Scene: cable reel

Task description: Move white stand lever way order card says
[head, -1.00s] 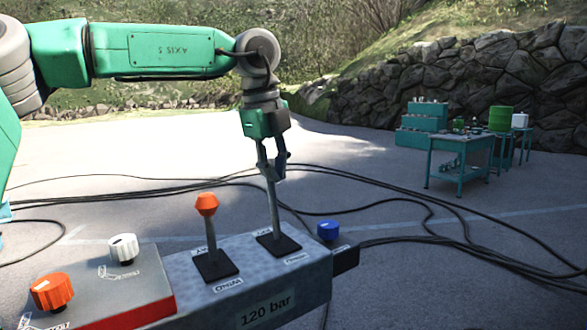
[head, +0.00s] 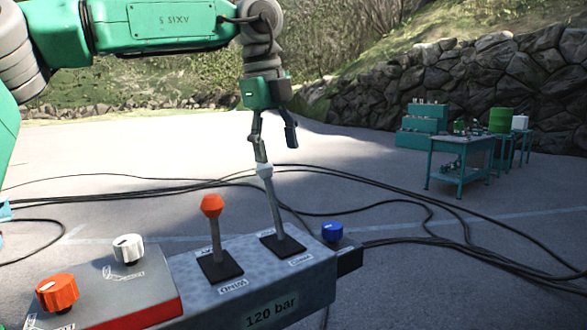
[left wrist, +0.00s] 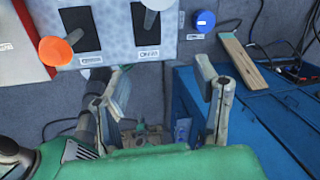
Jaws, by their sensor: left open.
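The white-topped lever (head: 270,200) rises from a black slot plate on the grey stand (head: 205,292), tilted so its top leans left of its base in the head view. Its pale knob (left wrist: 157,4) is cut off at the top edge of the left wrist view. My left gripper (head: 277,152) is open just above the knob, with one finger close to it; I cannot tell whether they touch. In the left wrist view the fingers (left wrist: 163,76) are spread with nothing between them. My right gripper is not in view. No order card is recognisable.
An orange-topped lever (head: 212,207) stands just left. A blue knob (head: 332,231) is at the stand's right end. A red-edged box (head: 112,283) carries white (head: 128,248) and orange (head: 57,293) knobs. Cables cross the ground; a teal workbench (head: 460,150) stands far back.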

